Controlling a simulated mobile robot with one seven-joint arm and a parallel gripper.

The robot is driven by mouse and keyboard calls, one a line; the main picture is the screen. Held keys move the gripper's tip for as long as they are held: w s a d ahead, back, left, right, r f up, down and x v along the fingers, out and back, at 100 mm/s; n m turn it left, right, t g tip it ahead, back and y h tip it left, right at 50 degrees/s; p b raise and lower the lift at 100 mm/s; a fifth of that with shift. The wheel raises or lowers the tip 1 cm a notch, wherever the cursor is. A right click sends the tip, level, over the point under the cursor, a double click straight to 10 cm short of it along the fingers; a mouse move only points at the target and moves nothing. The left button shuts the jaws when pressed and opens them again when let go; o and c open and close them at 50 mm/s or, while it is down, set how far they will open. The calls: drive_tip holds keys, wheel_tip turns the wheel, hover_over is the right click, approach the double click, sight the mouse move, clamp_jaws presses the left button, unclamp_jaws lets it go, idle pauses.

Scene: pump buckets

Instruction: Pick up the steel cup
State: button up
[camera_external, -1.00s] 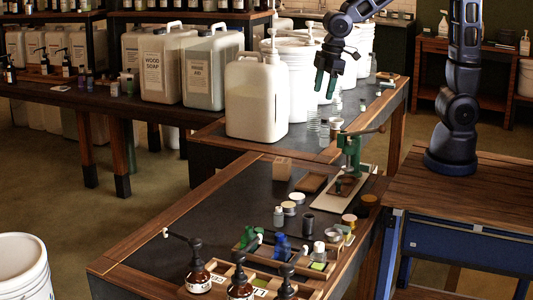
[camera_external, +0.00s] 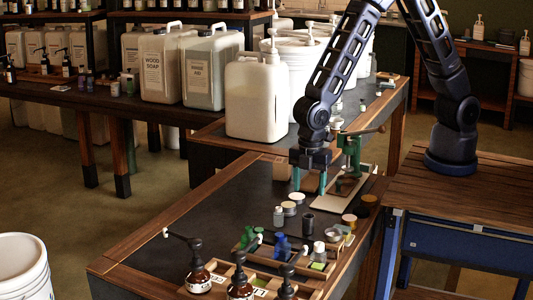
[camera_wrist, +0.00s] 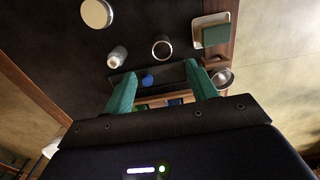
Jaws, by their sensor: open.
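The steel cup (camera_external: 308,224) looks like a small dark upright cylinder on the black tabletop. In the wrist view the cup (camera_wrist: 153,47) shows from above as a bright round rim with a dark inside, beyond the fingertips and roughly centred between them. My gripper (camera_external: 310,185) points down with its green fingers apart and nothing between them, behind and above the cup in the external view. In the wrist view the open fingers of my gripper (camera_wrist: 161,76) show at the lower middle.
A small bottle (camera_external: 278,217) and tins (camera_external: 290,208) stand left of the cup. A shiny bowl (camera_external: 333,235) is at its right. A wooden tray (camera_external: 262,281) with pump bottles lies in front. A green press (camera_external: 352,152) stands close beside my gripper.

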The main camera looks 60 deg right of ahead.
sight(308, 224)
drive_tip(key=shift+s+a+f, duration=0.1)
drive_tip(key=shift+s+f, duration=0.05)
drive_tip(key=shift+f, duration=5.35)
drive_tip(key=shift+c, duration=0.5)
drive_tip(key=c, duration=1)
